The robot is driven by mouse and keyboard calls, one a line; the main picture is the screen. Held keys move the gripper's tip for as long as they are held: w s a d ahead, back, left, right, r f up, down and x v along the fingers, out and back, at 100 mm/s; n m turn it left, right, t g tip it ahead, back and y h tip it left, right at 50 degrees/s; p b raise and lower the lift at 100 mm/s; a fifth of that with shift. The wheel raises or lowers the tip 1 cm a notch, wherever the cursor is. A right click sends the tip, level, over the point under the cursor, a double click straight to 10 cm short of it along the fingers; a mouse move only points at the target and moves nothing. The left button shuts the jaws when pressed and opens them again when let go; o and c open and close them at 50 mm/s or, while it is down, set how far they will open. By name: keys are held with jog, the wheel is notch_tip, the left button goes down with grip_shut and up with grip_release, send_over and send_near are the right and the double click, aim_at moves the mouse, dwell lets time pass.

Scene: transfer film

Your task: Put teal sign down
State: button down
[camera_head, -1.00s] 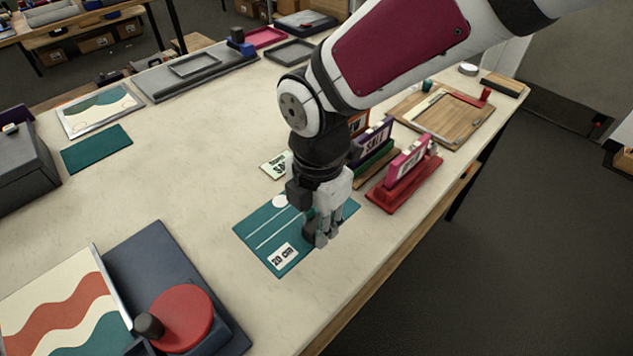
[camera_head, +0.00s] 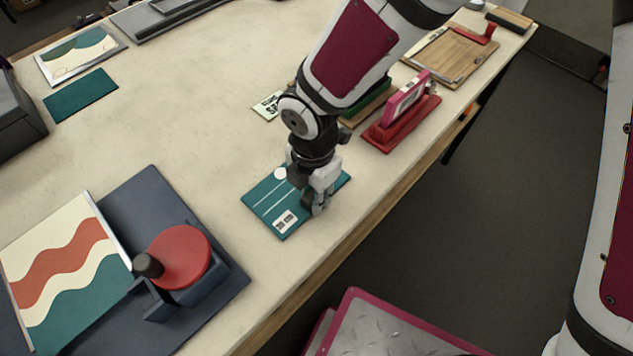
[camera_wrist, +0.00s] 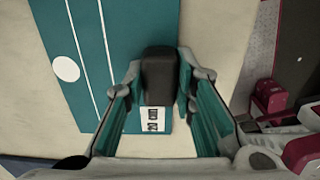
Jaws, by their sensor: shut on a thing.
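The teal sign (camera_head: 262,206) lies flat on the pale table near its front edge. It has two white lines, a white disc and a "20 cm" label, and shows large in the wrist view (camera_wrist: 135,35). My gripper (camera_head: 315,207) is over the sign's right part, pointing down. In the wrist view a black grip block (camera_wrist: 160,72) stands over the sign between my fingers, and my gripper is shut on it. The block hides part of the sign, and I cannot see how it joins the sign. I see no gap between sign and table.
A red holder (camera_head: 400,126) with a pink sign stands behind and to the right. A small pale card (camera_head: 268,105) lies behind my gripper. A navy board (camera_head: 145,190) with a red disc (camera_head: 183,256) is at front left.

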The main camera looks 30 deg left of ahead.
jog(key=c, duration=1.3)
grip_release()
jog(key=shift+f, duration=0.1)
notch_tip(320, 180, up, 12)
jog(key=shift+r, duration=0.15)
